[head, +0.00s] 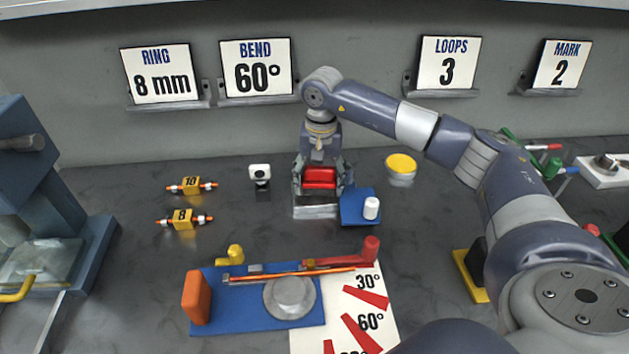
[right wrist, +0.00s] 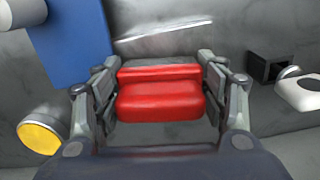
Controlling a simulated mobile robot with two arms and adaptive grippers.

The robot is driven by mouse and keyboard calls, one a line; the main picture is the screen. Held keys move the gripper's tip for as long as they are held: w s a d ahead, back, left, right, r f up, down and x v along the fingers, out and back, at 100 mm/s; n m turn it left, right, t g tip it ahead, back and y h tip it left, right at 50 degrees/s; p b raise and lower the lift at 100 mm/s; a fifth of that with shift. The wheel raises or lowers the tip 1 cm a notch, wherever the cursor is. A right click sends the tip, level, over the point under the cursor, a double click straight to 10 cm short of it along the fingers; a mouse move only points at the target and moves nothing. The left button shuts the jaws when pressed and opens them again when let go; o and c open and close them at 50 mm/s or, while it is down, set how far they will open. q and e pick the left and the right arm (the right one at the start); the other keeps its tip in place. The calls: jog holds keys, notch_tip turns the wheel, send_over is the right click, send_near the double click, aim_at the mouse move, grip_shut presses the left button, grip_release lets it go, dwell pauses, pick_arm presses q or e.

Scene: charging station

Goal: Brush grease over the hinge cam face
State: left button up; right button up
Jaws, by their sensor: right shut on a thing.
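My right gripper (head: 319,185) is shut on a stepped red block (head: 320,175), held between its two fingers. The red block also shows in the right wrist view (right wrist: 160,95), with a finger on each side. A shiny metal block (head: 315,211) is just below the red block; I cannot tell whether they are joined. A white pot with a yellow top (head: 400,165) stands right of the gripper; its contents cannot be told. No brush or hinge cam face can be made out for certain. My left gripper is not in view.
A blue block with a white peg (head: 371,207) sits close right of the gripper. A blue bending jig (head: 255,318) with an angle chart (head: 378,310) lies in front. Orange-ended tools (head: 184,219) lie left. A blue machine (head: 60,205) stands far left. Signs line the wall.

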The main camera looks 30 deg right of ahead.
jog(key=shift+w+a+r, duration=0.15)
jog(key=shift+w, duration=0.05)
jog(key=shift+w+a, duration=0.3)
jog(key=shift+a, duration=0.35)
jog(key=shift+w+a, duration=0.3)
jog(key=shift+a, duration=0.35)
jog(key=shift+w+a, duration=0.3)
jog(key=shift+a, duration=0.35)
jog(key=shift+r, duration=0.1)
notch_tip(320, 180, up, 6)
jog(key=p, duration=0.3)
notch_tip(320, 180, up, 3)
jog(key=shift+p, duration=1.15)
